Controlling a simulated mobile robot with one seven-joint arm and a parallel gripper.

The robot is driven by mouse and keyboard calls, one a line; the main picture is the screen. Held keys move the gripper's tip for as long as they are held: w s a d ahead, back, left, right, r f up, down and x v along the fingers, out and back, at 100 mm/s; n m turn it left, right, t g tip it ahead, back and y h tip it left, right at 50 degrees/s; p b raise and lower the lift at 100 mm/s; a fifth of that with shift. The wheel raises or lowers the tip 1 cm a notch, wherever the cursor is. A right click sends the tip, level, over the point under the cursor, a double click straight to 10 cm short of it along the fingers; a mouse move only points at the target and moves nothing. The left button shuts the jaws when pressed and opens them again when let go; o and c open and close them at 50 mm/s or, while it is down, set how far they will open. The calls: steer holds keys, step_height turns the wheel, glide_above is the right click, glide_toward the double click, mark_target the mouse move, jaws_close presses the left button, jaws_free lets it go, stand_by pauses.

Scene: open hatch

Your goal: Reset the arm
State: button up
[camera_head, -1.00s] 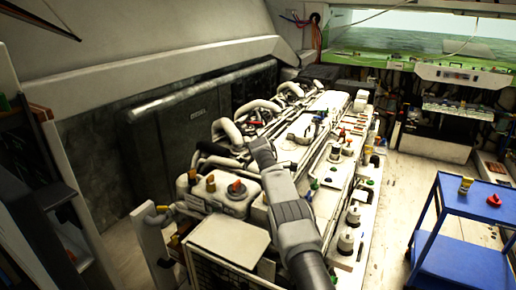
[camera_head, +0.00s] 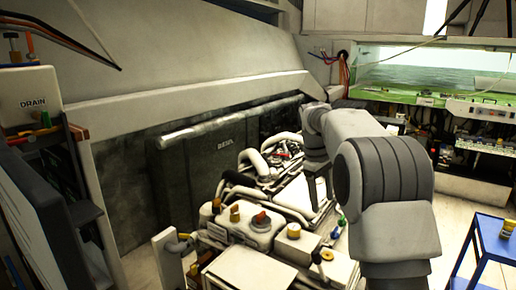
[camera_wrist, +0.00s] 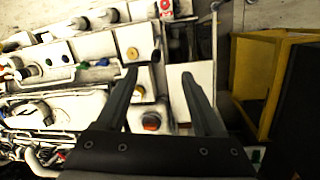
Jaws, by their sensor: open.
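My gripper (camera_wrist: 158,78) is open in the wrist view, its two dark fingers apart with nothing between them. It hangs over the white engine block, above a top with caps and fittings. An orange-red cap (camera_wrist: 151,121) shows between the fingers, farther below. In the head view my grey arm is raised and bent at right of centre, and its wrist end points down over the engine (camera_head: 262,235).
A blue cart (camera_head: 490,235) stands at the right edge, with a yellow item (camera_head: 507,229) on top. A dark panel (camera_head: 200,160) and a pipe (camera_head: 225,120) run along the left wall. A yellow frame (camera_wrist: 262,75) is at right in the wrist view. Pale floor lies between engine and cart.

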steer(key=s+r+m+t+b, duration=0.15)
steer(key=s+r, duration=0.35)
steer(key=s, duration=0.5)
steer(key=s+a+f+m+t+y+b, duration=0.1)
steer(key=s+f+m+t, duration=0.1)
steer(key=s, duration=1)
steer(key=s+a+f+m+t+y+b, duration=0.1)
steer(key=s+f+m, duration=0.3)
steer(key=s, duration=0.9)
steer(key=shift+s+a+f+m+t+b, duration=0.2)
steer(key=shift+a+f+m+t+b, duration=0.15)
steer(key=shift+a+f, duration=0.3)
steer(key=c, duration=0.3)
steer(key=shift+d, duration=0.1)
steer(key=shift+d, duration=0.2)
